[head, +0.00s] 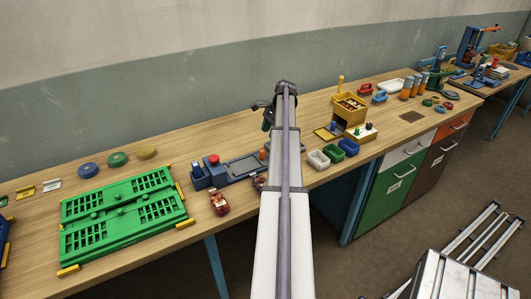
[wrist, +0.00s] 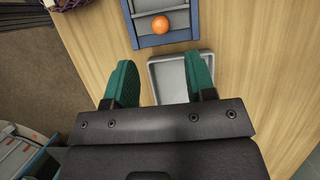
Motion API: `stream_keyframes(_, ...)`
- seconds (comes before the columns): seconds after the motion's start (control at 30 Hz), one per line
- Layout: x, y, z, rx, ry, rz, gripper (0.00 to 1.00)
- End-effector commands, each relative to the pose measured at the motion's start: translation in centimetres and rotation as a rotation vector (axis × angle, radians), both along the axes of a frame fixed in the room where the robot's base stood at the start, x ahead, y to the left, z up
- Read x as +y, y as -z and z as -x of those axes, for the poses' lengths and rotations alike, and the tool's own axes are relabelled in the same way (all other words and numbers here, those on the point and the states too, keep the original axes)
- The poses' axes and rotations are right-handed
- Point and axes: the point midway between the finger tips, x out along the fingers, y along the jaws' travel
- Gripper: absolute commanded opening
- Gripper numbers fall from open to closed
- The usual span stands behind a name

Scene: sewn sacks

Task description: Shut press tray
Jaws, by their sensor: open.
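A blue machine (head: 212,172) with a red button and a flat grey bed stands on the bench left of my arm. Whether the fingers touch the tray is unclear.
A green slotted fixture (head: 122,215) is at left. Small bins (head: 333,152) and a yellow box (head: 350,109) are at right. Bare bench surrounds the tray.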

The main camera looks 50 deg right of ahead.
Motion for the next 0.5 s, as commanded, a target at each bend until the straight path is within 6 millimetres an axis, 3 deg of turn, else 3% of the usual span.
stream_keyframes(0.4,2.9,8.8,-1.2,-0.001,-0.003,0.001,0.5)
stream_keyframes(0.5,3.4,9.9,-1.5,-0.001,-0.003,0.001,0.5)
